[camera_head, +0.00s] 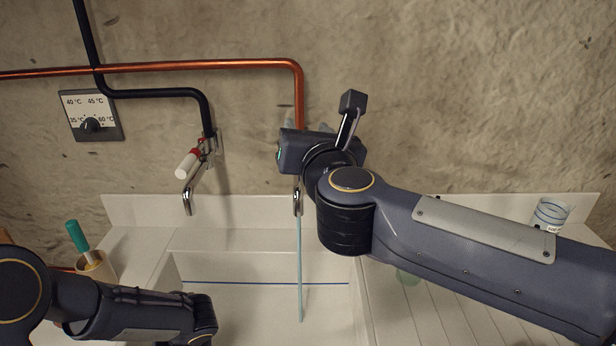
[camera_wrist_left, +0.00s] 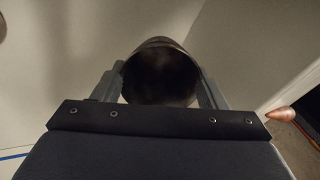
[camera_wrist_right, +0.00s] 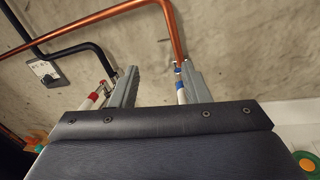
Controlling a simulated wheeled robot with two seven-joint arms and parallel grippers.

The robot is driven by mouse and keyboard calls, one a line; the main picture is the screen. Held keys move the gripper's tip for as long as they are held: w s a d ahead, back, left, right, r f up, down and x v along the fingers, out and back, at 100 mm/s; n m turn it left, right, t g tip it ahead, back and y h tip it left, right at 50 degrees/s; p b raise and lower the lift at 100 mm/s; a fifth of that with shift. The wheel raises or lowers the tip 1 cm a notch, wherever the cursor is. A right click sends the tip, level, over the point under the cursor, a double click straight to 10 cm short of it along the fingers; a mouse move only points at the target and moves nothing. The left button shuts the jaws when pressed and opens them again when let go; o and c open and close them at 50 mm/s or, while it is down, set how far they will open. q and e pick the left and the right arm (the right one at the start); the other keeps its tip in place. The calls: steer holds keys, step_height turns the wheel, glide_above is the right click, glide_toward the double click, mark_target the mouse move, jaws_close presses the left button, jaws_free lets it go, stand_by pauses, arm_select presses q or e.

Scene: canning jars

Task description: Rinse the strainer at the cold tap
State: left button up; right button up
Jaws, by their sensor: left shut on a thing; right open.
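The cold tap, with a blue ring and white lever (camera_wrist_right: 180,88), hangs from the copper pipe; its spout (camera_head: 297,203) shows below my right gripper (camera_head: 306,127). A pale blue stream of water (camera_head: 299,265) falls from the spout into the basin. My right gripper is open at the tap; in the right wrist view the lever is close to the right-hand finger. In the left wrist view my left gripper (camera_wrist_left: 160,92) is shut on a dark, round, hollow metal thing, apparently the strainer (camera_wrist_left: 160,44). The head view does not show the strainer.
A second tap with a red-and-white lever (camera_head: 188,163) is on the left, below a temperature dial (camera_head: 90,115). A green-handled tool (camera_head: 76,235) stands in a holder at the left. The white basin (camera_head: 240,268) has a blue line inside.

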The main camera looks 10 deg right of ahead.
steer(key=s+a+r, duration=0.1)
steer(key=s+r, duration=0.2)
steer(key=s, duration=0.3)
steer(key=shift+s+a, duration=0.2)
